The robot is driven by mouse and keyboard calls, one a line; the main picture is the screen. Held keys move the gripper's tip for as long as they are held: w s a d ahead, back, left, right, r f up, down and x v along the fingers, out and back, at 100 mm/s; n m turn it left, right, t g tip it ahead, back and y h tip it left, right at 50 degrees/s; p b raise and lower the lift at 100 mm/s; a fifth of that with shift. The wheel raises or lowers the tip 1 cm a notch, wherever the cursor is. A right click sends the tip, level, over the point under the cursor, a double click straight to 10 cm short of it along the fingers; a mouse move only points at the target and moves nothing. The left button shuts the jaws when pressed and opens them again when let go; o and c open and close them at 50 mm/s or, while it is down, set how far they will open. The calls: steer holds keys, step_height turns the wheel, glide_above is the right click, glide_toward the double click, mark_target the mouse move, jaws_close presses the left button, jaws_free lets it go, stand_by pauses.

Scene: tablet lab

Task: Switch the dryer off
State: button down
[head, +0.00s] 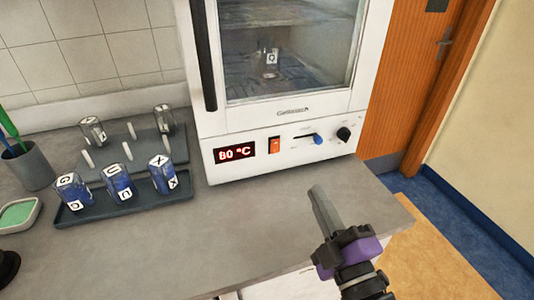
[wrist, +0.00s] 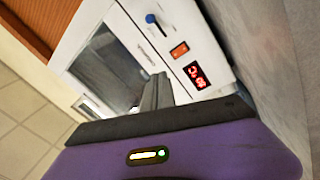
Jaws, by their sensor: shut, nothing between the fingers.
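The dryer (head: 280,140) is a white cabinet on the grey counter, with a glass door above a control panel. Its red display (head: 235,153) reads 80 °C. Right of the display sits a lit orange-red rocker switch (head: 274,146), then a blue-tipped slider (head: 317,139) and a black knob (head: 344,134). In the wrist view the rocker switch (wrist: 179,50) and display (wrist: 196,75) show beyond the fingers. My gripper (head: 318,192) is shut and empty, in front of and below the panel's right part, apart from it. A bottle (head: 271,62) marked with a letter stands inside the dryer.
A dark tray (head: 100,210) with several blue-filled lettered bottles lies on the counter at left. A rack with pegs (head: 130,148) and clear bottles is behind it. A grey cup (head: 27,168) stands far left. The counter before the dryer is clear.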

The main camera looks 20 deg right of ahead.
steer(key=shift+w+a+f+n+g, duration=0.15)
steer(key=shift+w+a+f+n, duration=0.15)
steer(key=shift+n, duration=0.6)
steer(key=shift+w+a+f+n+g, duration=0.25)
steer(key=shift+w+f+n, duration=0.1)
steer(key=shift+n, duration=0.55)
steer(key=shift+w+a+f+n+g, duration=0.1)
steer(key=shift+w+a+f+n, duration=0.2)
steer(key=shift+n, duration=0.6)
steer(key=p, duration=0.4)
glide_toward(277, 144)
steer(key=w, duration=0.2)
steer(key=w+r, duration=0.1)
steer(key=w, duration=0.2)
steer(key=shift+w+d, duration=0.1)
steer(key=shift+w, duration=0.05)
steer(key=shift+w+f, duration=0.1)
steer(key=shift+w, duration=0.65)
